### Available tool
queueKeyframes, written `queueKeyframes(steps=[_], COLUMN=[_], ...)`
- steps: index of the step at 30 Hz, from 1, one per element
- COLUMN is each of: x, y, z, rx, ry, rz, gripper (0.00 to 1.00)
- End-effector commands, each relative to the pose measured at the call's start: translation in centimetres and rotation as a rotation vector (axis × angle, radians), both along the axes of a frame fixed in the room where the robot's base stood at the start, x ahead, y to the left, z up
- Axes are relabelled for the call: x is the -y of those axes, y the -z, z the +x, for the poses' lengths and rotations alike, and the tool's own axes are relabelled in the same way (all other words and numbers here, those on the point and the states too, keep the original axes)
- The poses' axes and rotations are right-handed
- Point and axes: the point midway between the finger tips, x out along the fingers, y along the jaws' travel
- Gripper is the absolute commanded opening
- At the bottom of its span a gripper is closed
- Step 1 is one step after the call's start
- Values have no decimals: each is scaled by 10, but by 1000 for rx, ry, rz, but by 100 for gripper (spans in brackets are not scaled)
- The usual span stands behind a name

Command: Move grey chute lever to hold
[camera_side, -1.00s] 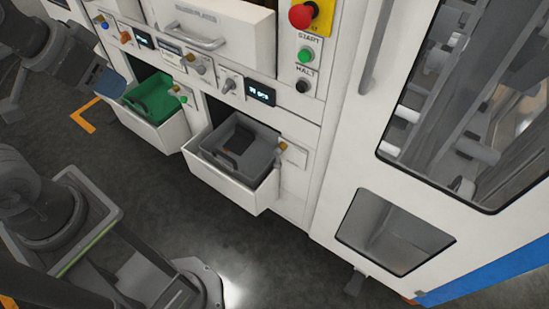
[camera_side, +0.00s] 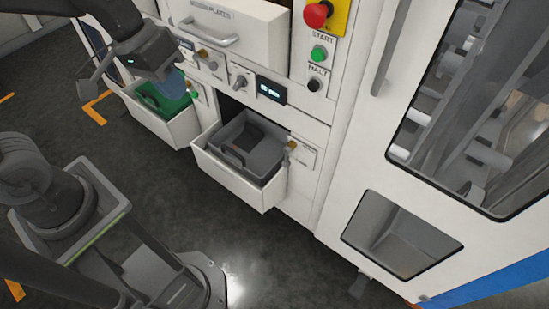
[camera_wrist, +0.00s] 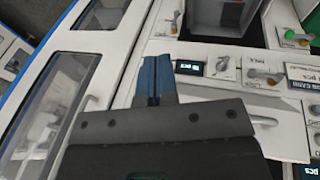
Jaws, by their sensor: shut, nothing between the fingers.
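The grey chute lever (camera_side: 240,82) sits on the white panel above the grey bin (camera_side: 272,165), just left of a small lit display (camera_side: 271,90). In the wrist view the lever (camera_wrist: 222,66) is right of the display (camera_wrist: 188,67), with the bin beyond at the top. My gripper (camera_side: 175,84) hangs in front of the panel over the green bin (camera_side: 163,98) in the side view. Its blue fingers (camera_wrist: 157,78) are shut and empty, apart from the lever in the wrist picture. The lever's position marks are too small to read.
A white drawer with a bar handle (camera_side: 208,36) is above. A red stop button (camera_side: 317,14), green START (camera_side: 319,53) and HALT (camera_side: 315,85) buttons are to the right. Open drawers jut from the front.

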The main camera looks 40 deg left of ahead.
Motion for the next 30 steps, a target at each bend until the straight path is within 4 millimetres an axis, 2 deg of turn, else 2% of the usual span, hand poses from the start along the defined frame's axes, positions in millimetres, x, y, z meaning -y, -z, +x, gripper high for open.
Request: queueKeyframes(steps=[11,19,22,25,30], x=[42,62,61,52,22], y=[77,150,178,203,248], z=[51,76,89,109,146], rx=[-296,-487,-548,-606,-702], ry=[-103,-243,-342,-483,-776], rz=[-217,-328,-373,-429,-548], gripper=[0,0,0,0,0])
